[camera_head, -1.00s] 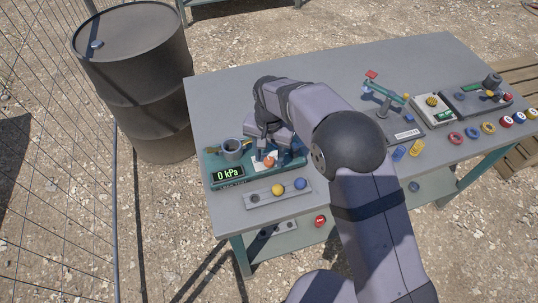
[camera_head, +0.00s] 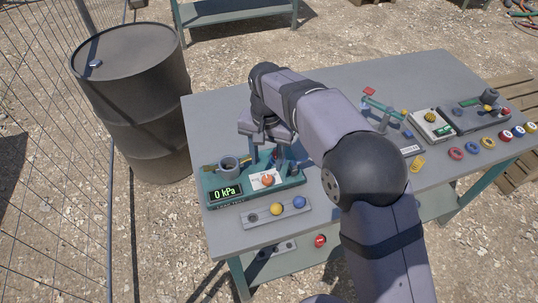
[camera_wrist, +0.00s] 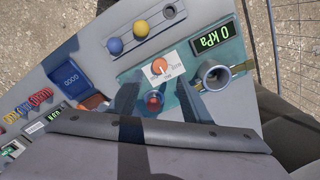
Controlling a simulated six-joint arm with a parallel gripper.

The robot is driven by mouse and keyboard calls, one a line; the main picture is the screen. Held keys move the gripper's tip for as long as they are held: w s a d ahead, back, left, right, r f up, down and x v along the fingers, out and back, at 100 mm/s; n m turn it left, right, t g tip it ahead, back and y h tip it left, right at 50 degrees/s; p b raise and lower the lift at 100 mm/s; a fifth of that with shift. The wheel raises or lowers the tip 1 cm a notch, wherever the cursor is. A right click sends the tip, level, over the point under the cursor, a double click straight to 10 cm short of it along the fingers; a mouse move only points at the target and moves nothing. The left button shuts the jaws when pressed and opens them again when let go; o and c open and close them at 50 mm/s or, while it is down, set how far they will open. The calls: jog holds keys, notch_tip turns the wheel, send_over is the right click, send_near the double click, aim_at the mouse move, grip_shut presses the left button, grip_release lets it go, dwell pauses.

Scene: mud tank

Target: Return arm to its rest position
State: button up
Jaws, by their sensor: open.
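My gripper (camera_head: 266,142) is open and empty, above the back of the teal leak test panel (camera_head: 292,183). In the wrist view my gripper's fingers (camera_wrist: 156,98) stand apart, with a red-topped part (camera_wrist: 154,100) of the panel visible between them. The panel carries a grey cup-shaped fitting (camera_head: 228,166), an orange-red knob (camera_head: 267,180) on a white dial card, and a display (camera_head: 226,192) reading 0 kPa. My arm reaches over the table and hides part of its middle.
A grey tray (camera_head: 252,218) with a yellow and a blue ball lies in front of the panel. A small balance stand (camera_head: 383,108), a meter box (camera_head: 432,126) and several coloured rings are at the right. A dark barrel (camera_head: 135,100) and wire fence are left.

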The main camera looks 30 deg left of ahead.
jog(key=w+d+m, duration=0.1)
jog(key=w+d, duration=0.1)
jog(key=d, duration=2)
jog(key=s+d+f, duration=0.2)
jog(key=s+d, duration=1.2)
jog(key=d, duration=0.3)
jog(key=shift+f+m, duration=0.3)
jog(key=shift+f, duration=0.1)
jog(key=shift+s+a, duration=0.1)
jog(key=shift+c, duration=0.6)
